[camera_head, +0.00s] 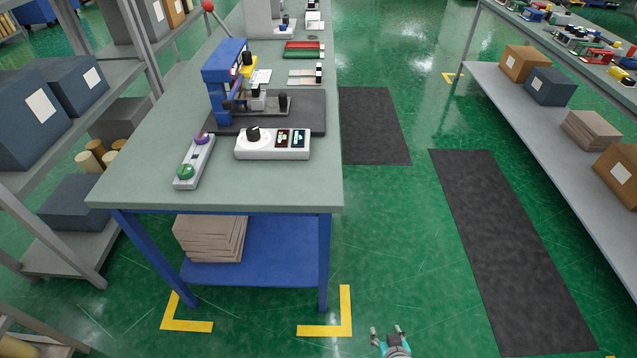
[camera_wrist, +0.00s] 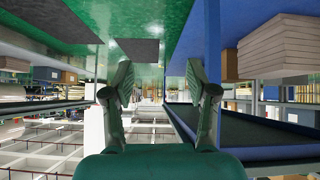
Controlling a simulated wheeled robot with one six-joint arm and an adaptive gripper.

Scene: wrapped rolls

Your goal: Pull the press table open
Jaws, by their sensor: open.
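The blue press (camera_head: 224,78) stands on a dark base plate (camera_head: 315,122) on the grey-green workbench (camera_head: 140,150). At its foot is a small grey slide or table (camera_head: 268,104), with a black knob (camera_head: 283,99) at its right end. How far the slide is drawn out is hard to tell. My gripper (camera_head: 388,333) is low at the bottom of the head view, right of the bench's front corner and far from the press. In the wrist view my gripper (camera_wrist: 157,85) has its fingers apart with nothing between them. The press does not show clearly there.
A white control box (camera_head: 272,145) and a button strip (camera_head: 195,162) lie in front of the press. Blue bench legs (camera_head: 323,262) and a lower shelf (camera_head: 275,250) stand left of my gripper. Racks line both sides. The green aisle with dark mats (camera_head: 510,245) is clear.

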